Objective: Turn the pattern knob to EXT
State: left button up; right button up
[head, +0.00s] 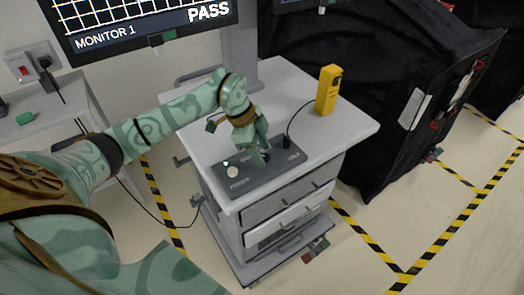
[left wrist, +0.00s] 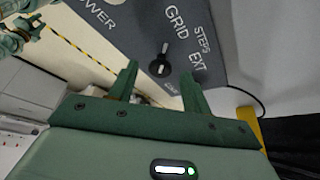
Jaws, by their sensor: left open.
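The dark grey control panel (head: 238,187) lies on top of the grey cart. In the left wrist view the panel (left wrist: 140,35) shows the labels POWER, GRID, STEPS and EXT. The black pattern knob (left wrist: 159,67) sits below GRID and left of EXT. Its narrow end points up, roughly towards GRID, and it has a small white mark. My left gripper (head: 259,157) is over the panel, pointing down. In the left wrist view its open fingers (left wrist: 160,72) stand on either side of the knob, with gaps showing. The gripper hides the knob in the head view.
A yellow handheld device (head: 328,89) stands at the cart top's (head: 350,126) back right, with a black cable. A monitor (head: 145,20) reading PASS hangs behind. A black covered cart (head: 385,90) stands to the right. Yellow-black tape (head: 365,232) marks the floor.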

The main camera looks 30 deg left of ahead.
pick_arm(q)
jog(key=shift+w+d+f, duration=0.1)
jog(key=shift+f, duration=0.2)
pick_arm(e)
jog(key=shift+s, duration=0.5)
pick_arm(q)
jog(key=c, duration=1)
